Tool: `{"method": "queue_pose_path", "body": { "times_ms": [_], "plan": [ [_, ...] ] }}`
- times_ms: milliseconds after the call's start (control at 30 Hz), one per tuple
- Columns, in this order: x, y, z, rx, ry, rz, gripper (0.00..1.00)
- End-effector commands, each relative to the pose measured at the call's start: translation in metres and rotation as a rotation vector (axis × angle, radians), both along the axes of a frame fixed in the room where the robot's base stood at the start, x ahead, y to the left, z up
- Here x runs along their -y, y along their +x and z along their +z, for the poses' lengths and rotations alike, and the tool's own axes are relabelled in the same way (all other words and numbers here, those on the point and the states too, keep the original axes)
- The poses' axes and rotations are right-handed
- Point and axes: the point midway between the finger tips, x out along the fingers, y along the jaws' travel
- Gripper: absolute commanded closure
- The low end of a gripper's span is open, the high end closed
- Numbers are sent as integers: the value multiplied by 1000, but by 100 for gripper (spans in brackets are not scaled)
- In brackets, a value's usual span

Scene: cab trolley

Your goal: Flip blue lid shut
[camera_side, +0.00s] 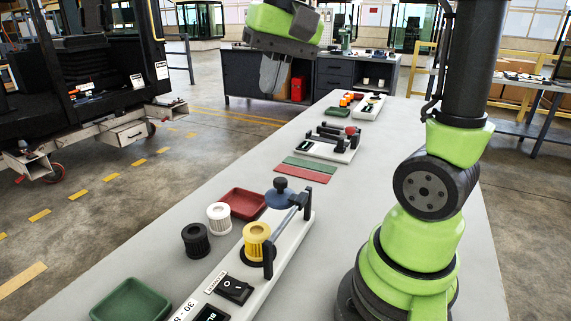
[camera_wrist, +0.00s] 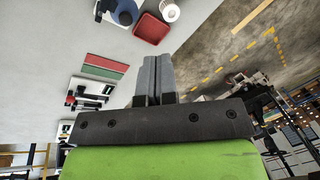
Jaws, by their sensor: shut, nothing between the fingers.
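The blue lid (camera_side: 279,194) is a dark blue disc with a knob on top, at the far end of a white block (camera_side: 286,258). It shows beside a grey bar held between black posts; I cannot tell its exact tilt. In the wrist view the blue lid (camera_wrist: 126,12) is at the top edge, partly cut off. My gripper (camera_side: 270,88) hangs in the air, well above and apart from the lid, at the top of the side view. In the wrist view my gripper (camera_wrist: 156,62) has its two grey fingers together with nothing between them.
A yellow filter (camera_side: 257,238) stands by the near post. White (camera_side: 219,217) and black (camera_side: 195,240) filters, a red tray (camera_side: 243,203) and a green tray (camera_side: 131,302) lie left of the block. Farther along the table are red and green plates (camera_side: 300,169) and other fixtures.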

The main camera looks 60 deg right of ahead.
Motion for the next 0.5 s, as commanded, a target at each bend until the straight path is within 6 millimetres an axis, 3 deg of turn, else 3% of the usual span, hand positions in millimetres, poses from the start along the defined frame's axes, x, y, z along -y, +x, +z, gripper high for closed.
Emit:
{"method": "queue_pose_path", "body": {
  "times_ms": [200, 500],
  "plan": [
    [57, 32, -22, -179, 81, -175, 100],
    [132, 46, -71, -376, 218, -409, 100]
  ]
}}
